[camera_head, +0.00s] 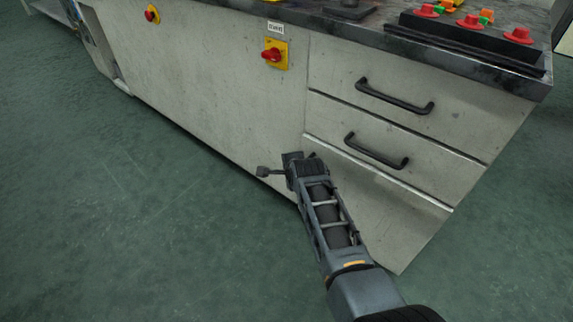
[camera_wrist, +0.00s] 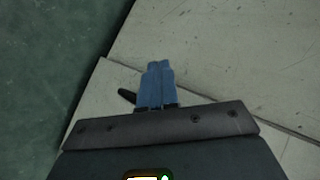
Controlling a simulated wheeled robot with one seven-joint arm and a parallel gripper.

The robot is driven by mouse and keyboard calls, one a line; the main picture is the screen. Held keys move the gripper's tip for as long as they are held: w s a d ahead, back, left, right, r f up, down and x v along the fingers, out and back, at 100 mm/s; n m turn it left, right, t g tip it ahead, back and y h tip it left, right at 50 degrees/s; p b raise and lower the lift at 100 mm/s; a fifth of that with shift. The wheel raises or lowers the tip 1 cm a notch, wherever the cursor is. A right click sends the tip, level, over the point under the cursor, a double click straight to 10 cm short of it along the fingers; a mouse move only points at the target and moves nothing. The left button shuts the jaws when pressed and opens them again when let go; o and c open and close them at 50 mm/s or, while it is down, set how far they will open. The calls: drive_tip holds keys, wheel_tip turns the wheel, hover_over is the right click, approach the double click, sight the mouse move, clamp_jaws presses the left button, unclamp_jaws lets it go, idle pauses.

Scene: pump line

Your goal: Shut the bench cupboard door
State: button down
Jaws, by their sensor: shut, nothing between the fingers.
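The bench cupboard door (camera_head: 385,215) is the pale panel low at the right end of the bench, under two drawers. A light strip shows along its top edge, and my arm covers its left part; I cannot tell whether it is quite flush. In the wrist view the pale door panel (camera_wrist: 92,100) lies below a slanting seam. My gripper (camera_wrist: 157,68) is shut and empty, its blue fingertips in front of the panel; I cannot tell whether they touch it. A short dark bar (camera_wrist: 126,96) shows left of the fingers. In the head view the fingers are hidden.
Above the door are two drawers with black handles (camera_head: 394,96) (camera_head: 376,151). Red-and-yellow switches (camera_head: 274,54) (camera_head: 152,13) sit on the bench front. A dark tray (camera_head: 465,52) with red and other coloured parts is on the benchtop. The green floor (camera_head: 130,220) at left is clear.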

drive_tip(key=s+a+r+p, duration=0.4)
drive_tip(key=s+a+r, duration=0.1)
drive_tip(key=r, duration=0.1)
drive_tip(key=shift+s+r, duration=0.35)
drive_tip(key=shift+s, duration=0.05)
drive_tip(key=shift+d, duration=0.1)
drive_tip(key=s+d+f+n+t+h, duration=0.1)
drive_tip(key=s+d+f+n, duration=0.2)
drive_tip(key=s+d, duration=0.5)
drive_tip(key=s+d+f+n+t, duration=0.15)
drive_tip(key=s+d+f, duration=0.35)
drive_tip(key=d, duration=0.5)
drive_tip(key=s+d+r+n+t, duration=0.1)
drive_tip(key=s+d+r+n, duration=0.15)
drive_tip(key=s, duration=0.55)
drive_tip(key=s+d+r+n, duration=0.2)
drive_tip(key=s+d+r, duration=0.15)
drive_tip(key=s, duration=0.45)
drive_tip(key=s+d+r+n+t, duration=0.15)
drive_tip(key=s+d, duration=0.25)
drive_tip(key=s, duration=0.4)
drive_tip(key=s+r+n+h, duration=0.2)
drive_tip(key=s+r+n, duration=0.2)
drive_tip(key=s+r, duration=1.4)
wheel_tip(320, 180, up, 25)
drive_tip(key=w+p, duration=0.2)
drive_tip(key=p, duration=2.1)
drive_tip(key=shift+a+t, duration=0.4)
drive_tip(key=shift+a, duration=0.05)
